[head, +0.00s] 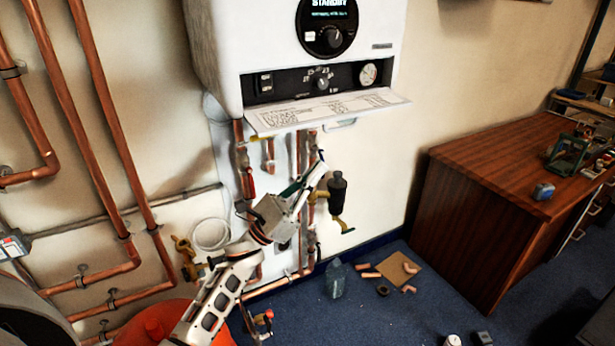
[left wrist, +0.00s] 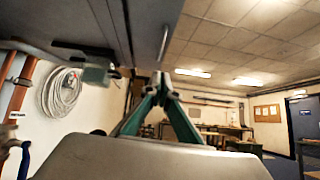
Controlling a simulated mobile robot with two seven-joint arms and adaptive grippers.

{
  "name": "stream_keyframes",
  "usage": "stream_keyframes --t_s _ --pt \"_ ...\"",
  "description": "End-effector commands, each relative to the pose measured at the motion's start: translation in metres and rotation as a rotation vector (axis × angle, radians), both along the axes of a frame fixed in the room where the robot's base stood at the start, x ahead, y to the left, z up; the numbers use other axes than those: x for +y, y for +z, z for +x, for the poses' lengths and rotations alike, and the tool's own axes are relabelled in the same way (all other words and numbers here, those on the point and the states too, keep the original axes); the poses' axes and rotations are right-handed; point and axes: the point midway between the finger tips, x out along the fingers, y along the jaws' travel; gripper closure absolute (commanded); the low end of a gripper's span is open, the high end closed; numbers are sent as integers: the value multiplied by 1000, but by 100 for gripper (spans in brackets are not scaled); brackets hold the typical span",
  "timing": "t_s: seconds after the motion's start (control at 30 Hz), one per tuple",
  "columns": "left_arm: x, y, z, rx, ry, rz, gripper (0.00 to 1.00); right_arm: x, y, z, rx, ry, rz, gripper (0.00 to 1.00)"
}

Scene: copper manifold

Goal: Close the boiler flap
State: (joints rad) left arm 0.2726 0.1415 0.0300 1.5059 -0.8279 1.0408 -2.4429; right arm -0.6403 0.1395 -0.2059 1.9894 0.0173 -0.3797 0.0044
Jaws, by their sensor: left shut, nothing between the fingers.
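The white boiler (head: 225,50) hangs on the wall at the top of the head view. Its flap (head: 328,112) is open, folded down and sticking out with a printed sheet on its upper face. The recessed panel (head: 350,82) behind it shows a knob, switches and a gauge. My left gripper (head: 319,160) is below the flap, among the pipes, and points upward, apart from the flap. Its fingers (left wrist: 161,82) are together and empty in the left wrist view. The boiler's dark underside (left wrist: 70,30) fills the upper left there. My right gripper is not in view.
Copper pipes (head: 100,80) run down the wall at left and under the boiler. A black cylindrical fitting (head: 337,197) with yellow levers is right of my left gripper. An orange bucket (head: 155,330) stands below. A wooden desk (head: 480,210) is at right. Loose parts lie on the blue floor.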

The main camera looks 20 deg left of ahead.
Motion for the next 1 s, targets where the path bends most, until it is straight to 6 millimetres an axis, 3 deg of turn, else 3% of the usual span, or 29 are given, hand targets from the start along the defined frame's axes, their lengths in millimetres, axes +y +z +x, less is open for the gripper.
stream_keyframes --t_s 0.03,0.23,0.43,1.0 --pt "-5 13 6 -6 0 -1 100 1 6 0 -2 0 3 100" --pt "-23 38 26 -2 -1 -1 100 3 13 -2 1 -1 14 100" --pt "-23 65 25 -2 0 1 100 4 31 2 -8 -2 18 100" --pt "-23 71 25 2 0 -1 100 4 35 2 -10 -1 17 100"
